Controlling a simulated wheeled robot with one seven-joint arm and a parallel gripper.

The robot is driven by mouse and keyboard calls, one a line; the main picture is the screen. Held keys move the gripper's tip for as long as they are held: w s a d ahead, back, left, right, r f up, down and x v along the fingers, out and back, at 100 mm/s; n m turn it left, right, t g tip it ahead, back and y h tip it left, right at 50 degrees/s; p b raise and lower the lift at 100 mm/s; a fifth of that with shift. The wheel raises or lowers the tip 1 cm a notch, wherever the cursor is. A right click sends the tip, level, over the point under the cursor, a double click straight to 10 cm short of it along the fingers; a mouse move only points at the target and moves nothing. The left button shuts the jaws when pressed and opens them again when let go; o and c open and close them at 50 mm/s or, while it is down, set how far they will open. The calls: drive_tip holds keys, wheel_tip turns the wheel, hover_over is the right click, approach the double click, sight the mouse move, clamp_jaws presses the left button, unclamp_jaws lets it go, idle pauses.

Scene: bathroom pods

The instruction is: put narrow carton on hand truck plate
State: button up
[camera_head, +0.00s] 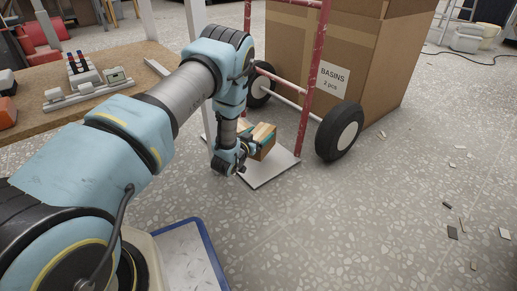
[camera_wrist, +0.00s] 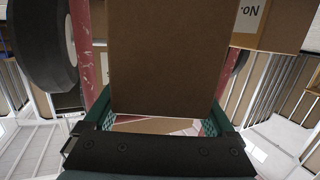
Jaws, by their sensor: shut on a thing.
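The plate is a flat pale sheet at the foot of the red hand truck (camera_head: 308,75). In the wrist view the carton (camera_wrist: 165,60) fills the upper middle, between the green fingers of my gripper (camera_wrist: 155,122). The fingers are shut on it. My wrist hides part of the carton and of the plate. I cannot tell whether the carton's underside touches the plate.
A large carton marked "BASINS 2 pcs" (camera_head: 345,60) stands behind the hand truck. The truck's black wheels (camera_head: 340,132) flank its frame. A workbench (camera_head: 100,95) with small items is at the left. The speckled floor at the right is mostly open, with scattered chips (camera_head: 453,232).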

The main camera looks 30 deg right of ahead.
drive_tip(key=shift+f+b, duration=1.3)
drive_tip(key=shift+f, duration=1)
drive_tip(key=shift+f, duration=0.1)
drive_tip(key=shift+f, duration=0.15)
drive_tip(key=o, duration=1.6)
drive_tip(key=shift+r, duration=0.3)
drive_tip(key=p+v, duration=0.6)
drive_tip(key=v, duration=0.6)
drive_tip(key=shift+s+f+p, duration=0.1)
drive_tip(key=shift+f+p, duration=0.05)
drive_tip(key=shift+p, duration=0.2)
